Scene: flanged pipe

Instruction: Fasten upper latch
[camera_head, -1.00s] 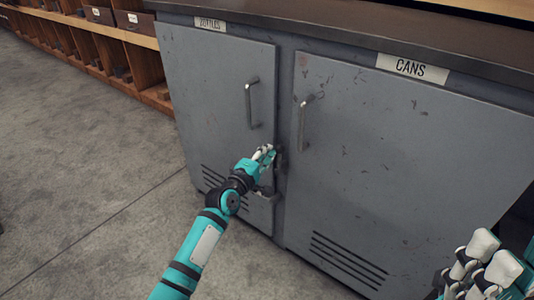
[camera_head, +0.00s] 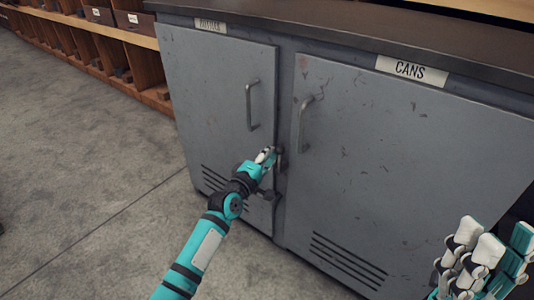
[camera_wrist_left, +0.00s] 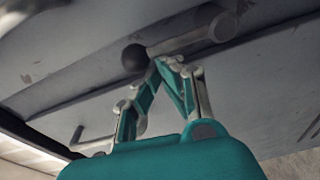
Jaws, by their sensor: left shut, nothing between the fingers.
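The upper latch (camera_head: 280,157) sits at the seam between the two grey cabinet doors, partly hidden behind my left gripper (camera_head: 269,153) in the head view. In the left wrist view, it shows as a metal bar (camera_wrist_left: 190,40) with a dark round knob (camera_wrist_left: 135,58). My left gripper (camera_wrist_left: 165,62) is shut and empty, its fingertips together just below the bar and close beside the knob. I cannot tell whether they touch it. My right gripper (camera_head: 482,243) is at the lower right, away from the latch; its opening is unclear.
A lower latch (camera_head: 267,196) is on the same seam. The left door (camera_head: 215,105) and right door (camera_head: 400,170) look closed, each with a bar handle (camera_head: 252,105), (camera_head: 304,122). Wooden shelving (camera_head: 125,60) stands at the back left.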

